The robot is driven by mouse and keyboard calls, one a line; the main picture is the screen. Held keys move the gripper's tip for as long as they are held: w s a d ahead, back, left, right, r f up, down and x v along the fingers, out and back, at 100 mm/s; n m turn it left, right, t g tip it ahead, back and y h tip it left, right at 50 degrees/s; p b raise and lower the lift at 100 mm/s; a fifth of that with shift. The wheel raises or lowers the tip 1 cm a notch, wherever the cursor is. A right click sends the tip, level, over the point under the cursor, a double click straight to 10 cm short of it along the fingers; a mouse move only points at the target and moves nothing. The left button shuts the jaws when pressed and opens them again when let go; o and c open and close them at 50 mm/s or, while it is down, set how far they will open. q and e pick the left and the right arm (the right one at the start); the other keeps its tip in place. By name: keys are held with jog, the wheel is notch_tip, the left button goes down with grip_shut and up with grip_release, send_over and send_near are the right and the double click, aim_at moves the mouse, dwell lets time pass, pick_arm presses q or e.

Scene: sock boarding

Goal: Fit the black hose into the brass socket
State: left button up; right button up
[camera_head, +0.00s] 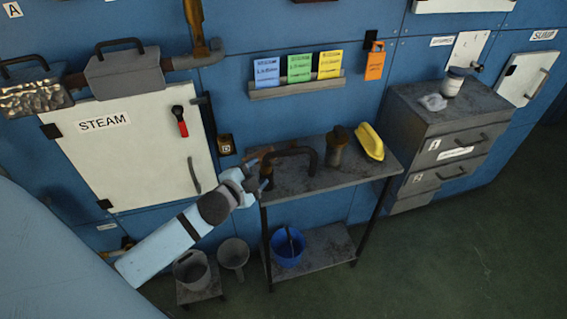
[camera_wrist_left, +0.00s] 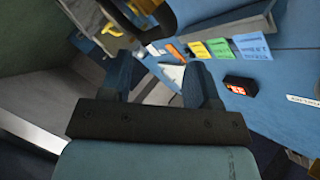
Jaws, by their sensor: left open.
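The black hose (camera_head: 290,151) stands as a dark arch on the left half of the small grey table. It also shows as a dark curve at the top of the left wrist view (camera_wrist_left: 160,24). My left gripper (camera_head: 256,181) is at the table's left edge, beside the hose's left end. In the left wrist view its two fingers (camera_wrist_left: 163,65) are apart with nothing between them. I cannot clearly pick out the brass socket; a brownish part shows by the hose's left end, partly hidden near the gripper. My right gripper is not in view.
On the table (camera_head: 352,178) stand a dark brown canister (camera_head: 337,148) and a yellow object (camera_head: 369,141). A blue bucket (camera_head: 288,246) is on the lower shelf. A grey drawer cabinet (camera_head: 440,130) stands right. Coloured cards (camera_head: 298,68) sit on the wall rack above.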

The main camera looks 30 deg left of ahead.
aim_at(275, 158)
pick_arm(q)
jog(key=x, duration=0.4)
jog(key=shift+w+d+p, duration=0.1)
jog(key=shift+w+p, duration=0.2)
jog(key=shift+w, duration=0.2)
jog(key=x, duration=0.4)
jog(key=shift+w+d+p, duration=0.1)
jog(key=shift+w+p, duration=0.25)
jog(key=shift+p, duration=0.05)
jog(key=shift+s, duration=0.1)
grip_shut()
